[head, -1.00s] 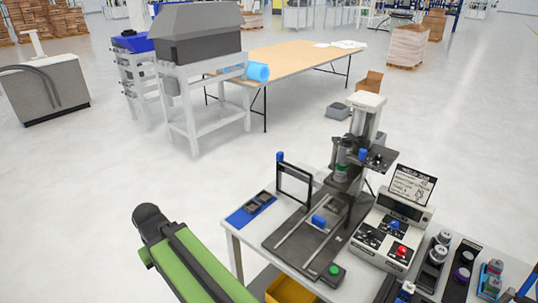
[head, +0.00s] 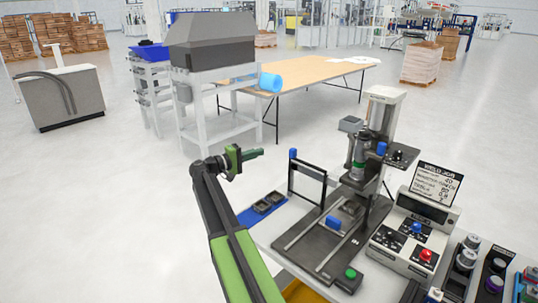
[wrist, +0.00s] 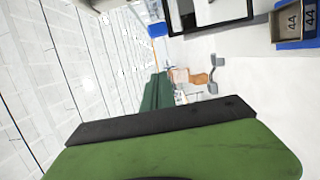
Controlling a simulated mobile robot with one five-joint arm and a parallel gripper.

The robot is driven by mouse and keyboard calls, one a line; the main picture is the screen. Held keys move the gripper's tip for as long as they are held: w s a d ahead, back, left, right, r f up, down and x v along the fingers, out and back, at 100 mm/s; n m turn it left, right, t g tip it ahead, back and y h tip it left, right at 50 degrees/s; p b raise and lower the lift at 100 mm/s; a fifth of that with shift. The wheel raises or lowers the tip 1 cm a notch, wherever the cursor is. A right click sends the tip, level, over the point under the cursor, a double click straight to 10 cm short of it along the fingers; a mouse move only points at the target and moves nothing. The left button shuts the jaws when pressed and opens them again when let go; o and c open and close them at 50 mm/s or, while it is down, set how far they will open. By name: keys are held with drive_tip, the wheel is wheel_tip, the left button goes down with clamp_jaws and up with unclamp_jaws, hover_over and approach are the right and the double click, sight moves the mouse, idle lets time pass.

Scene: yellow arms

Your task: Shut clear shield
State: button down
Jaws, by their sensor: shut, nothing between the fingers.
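The clear shield (head: 307,184) is a see-through panel in a black frame. It stands upright at the left side of the dark press bed, with a blue knob (head: 293,154) at its top left corner. In the wrist view, part of the black-framed shield (wrist: 212,23) shows at the top, turned sideways. My green gripper (head: 256,153) is shut and empty, pointing right. In the head view it appears left of the shield's top corner, apart from it; the depth between them is hard to judge. The closed fingers (wrist: 153,98) show in the wrist view.
The press column (head: 382,125) stands behind and right of the shield. A blue part (head: 333,222) sits on the rails of the bed. A blue mat (head: 257,213) with dark trays lies left. A control box (head: 412,235) stands right. Floor left of my arm is clear.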

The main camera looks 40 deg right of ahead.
drive_tip(key=s+d, duration=0.5)
drive_tip(key=d, duration=0.3)
drive_tip(key=shift+s+d, duration=0.2)
drive_tip(key=shift+d, duration=0.2)
